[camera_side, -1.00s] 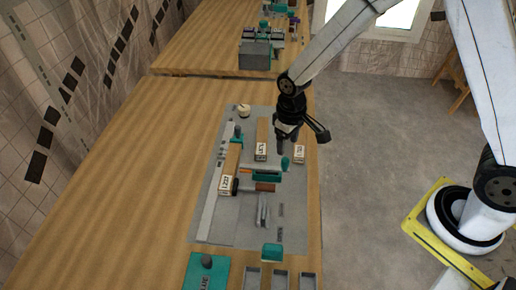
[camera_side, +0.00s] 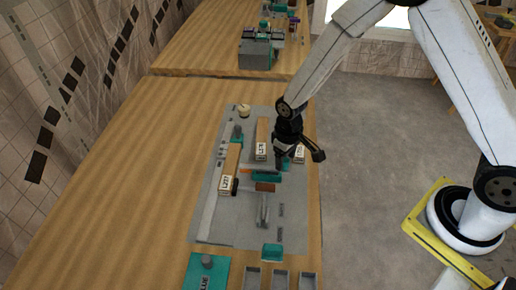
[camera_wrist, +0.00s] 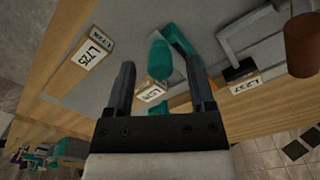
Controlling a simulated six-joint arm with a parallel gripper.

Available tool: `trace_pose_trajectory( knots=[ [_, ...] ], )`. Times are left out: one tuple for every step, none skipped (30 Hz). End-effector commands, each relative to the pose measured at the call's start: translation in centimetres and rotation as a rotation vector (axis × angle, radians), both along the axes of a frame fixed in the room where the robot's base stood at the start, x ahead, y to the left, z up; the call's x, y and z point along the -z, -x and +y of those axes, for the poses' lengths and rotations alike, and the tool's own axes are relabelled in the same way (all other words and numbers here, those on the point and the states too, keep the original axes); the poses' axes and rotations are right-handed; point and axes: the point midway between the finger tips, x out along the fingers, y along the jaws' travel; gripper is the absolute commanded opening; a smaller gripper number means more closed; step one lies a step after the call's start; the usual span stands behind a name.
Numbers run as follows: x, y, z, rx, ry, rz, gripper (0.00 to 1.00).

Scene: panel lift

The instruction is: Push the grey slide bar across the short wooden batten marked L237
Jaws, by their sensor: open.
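The short wooden batten marked L237 (camera_side: 225,182) lies on the left part of the grey panel; its label end also shows in the wrist view (camera_wrist: 246,86). A grey bar (camera_wrist: 250,35), apparently the slide bar, runs beside a brown cylindrical handle (camera_wrist: 300,45). The handle lies right of L237 in the side view (camera_side: 265,187). A black piece (camera_wrist: 238,69) sits close to L237; I cannot tell whether the bar crosses the batten. My gripper (camera_wrist: 160,62) is open, with a teal knob (camera_wrist: 160,58) showing between its fingers, near the right-hand battens. Its fingertips are partly hidden in the side view.
Another labelled batten (camera_side: 261,148) stands mid-panel, and a third (camera_side: 299,154) is partly behind my gripper. A teal block (camera_side: 272,251), grey trays (camera_side: 280,280) and a teal plate (camera_side: 200,275) lie at the front. The wooden table left of the panel is clear.

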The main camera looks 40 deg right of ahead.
Motion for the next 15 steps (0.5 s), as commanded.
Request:
trace_pose_trajectory(
  knots=[
    [0.5,0.0,0.0,0.000,0.000,0.002,0.70],
    [0.7,0.0,0.0,0.000,0.000,0.002,0.70],
    [1.0,0.0,0.0,0.000,0.000,0.001,0.70],
    [1.1,0.0,0.0,0.000,0.000,0.000,0.70],
    [1.2,0.0,0.0,0.000,0.000,0.000,0.70],
    [1.4,0.0,0.0,0.000,0.000,0.000,0.70],
    [1.5,0.0,0.0,0.000,0.000,0.001,0.70],
    [1.6,0.0,0.0,0.000,0.000,0.001,0.70],
    [1.7,0.0,0.0,0.000,0.000,0.001,0.70],
    [1.7,0.0,0.0,0.000,0.000,0.001,0.70],
    [1.7,0.0,0.0,0.000,0.000,0.000,0.70],
    [1.7,0.0,0.0,0.000,0.000,0.000,0.70],
    [1.7,0.0,0.0,0.000,0.000,0.000,0.70],
    [1.7,0.0,0.0,0.000,0.000,0.000,0.70],
    [1.7,0.0,0.0,0.000,0.000,0.000,0.70]
  ],
)
